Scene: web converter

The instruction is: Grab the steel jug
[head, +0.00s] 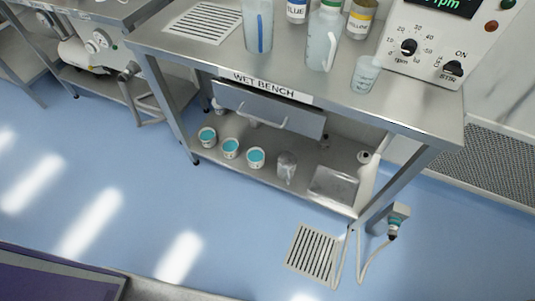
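A small grey, shiny vessel (287,167) stands on the lower shelf of the wet bench, right of several white tubs. It looks like the steel jug, but it is small and its handle and spout are not clear. It appears upright. The wet bench (350,100) has a steel top and a label on its front edge. My gripper is not in view.
A drawer (268,108) hangs above. Translucent jugs (257,25), a beaker (365,75) and a control box (440,45) stand on top. The blue floor (130,180) in front is largely clear.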

